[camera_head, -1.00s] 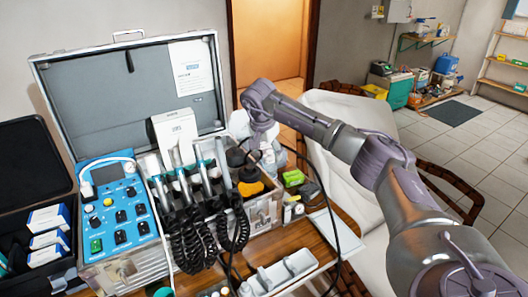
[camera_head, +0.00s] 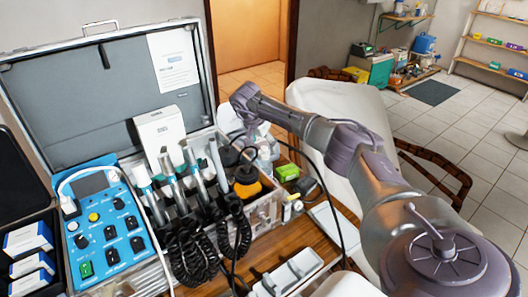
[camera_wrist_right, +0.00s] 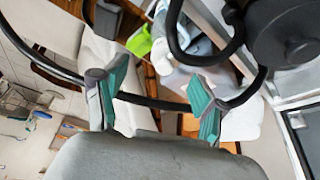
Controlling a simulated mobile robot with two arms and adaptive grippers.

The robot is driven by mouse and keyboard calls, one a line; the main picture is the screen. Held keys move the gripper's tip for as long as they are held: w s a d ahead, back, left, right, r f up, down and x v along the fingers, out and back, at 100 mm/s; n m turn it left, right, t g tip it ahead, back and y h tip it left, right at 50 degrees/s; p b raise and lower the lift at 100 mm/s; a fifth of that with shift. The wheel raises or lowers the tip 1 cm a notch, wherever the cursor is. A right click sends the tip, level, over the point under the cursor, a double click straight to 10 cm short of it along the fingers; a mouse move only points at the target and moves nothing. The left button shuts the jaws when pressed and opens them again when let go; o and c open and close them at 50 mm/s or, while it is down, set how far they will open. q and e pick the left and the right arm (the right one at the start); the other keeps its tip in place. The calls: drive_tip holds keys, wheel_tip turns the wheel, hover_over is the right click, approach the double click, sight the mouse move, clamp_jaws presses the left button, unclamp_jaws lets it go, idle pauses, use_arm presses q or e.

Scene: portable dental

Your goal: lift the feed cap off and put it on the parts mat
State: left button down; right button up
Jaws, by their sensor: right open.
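A squat bottle with an orange body (camera_head: 247,188) and a black cap (camera_head: 246,174), which I take for the feed cap, stands at the right end of the open case. My right gripper (camera_head: 243,147) is just above it in the head view, partly lost against dark cables. In the right wrist view the gripper's teal-padded fingers (camera_wrist_right: 158,95) are apart with no object held between them. A large black round part (camera_wrist_right: 290,32) shows at the upper right there, apart from the fingers; it may be the cap. A pale flat sheet (camera_head: 328,222) on the table may be the parts mat. My left gripper is out of view.
The case (camera_head: 105,95) holds several handpieces with coiled black cords (camera_head: 190,245) and a blue control panel (camera_head: 107,225). A white tray (camera_head: 288,275) lies in front. A green box (camera_head: 288,172) sits right of the bottle. Black cable loops cross near the gripper.

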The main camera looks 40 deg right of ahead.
sight(263, 148)
drive_tip(key=shift+w+f, duration=0.1)
drive_tip(key=shift+f, duration=0.1)
drive_tip(key=shift+p+x, duration=0.4)
drive_tip(key=shift+x, duration=0.4)
drive_tip(key=x, duration=0.3)
drive_tip(key=shift+w, duration=0.35)
drive_tip(key=shift+d+f, duration=0.15)
drive_tip(key=shift+c, duration=0.7)
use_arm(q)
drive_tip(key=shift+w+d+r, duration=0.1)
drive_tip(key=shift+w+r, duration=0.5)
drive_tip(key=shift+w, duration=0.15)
use_arm(e)
drive_tip(key=c, duration=0.9)
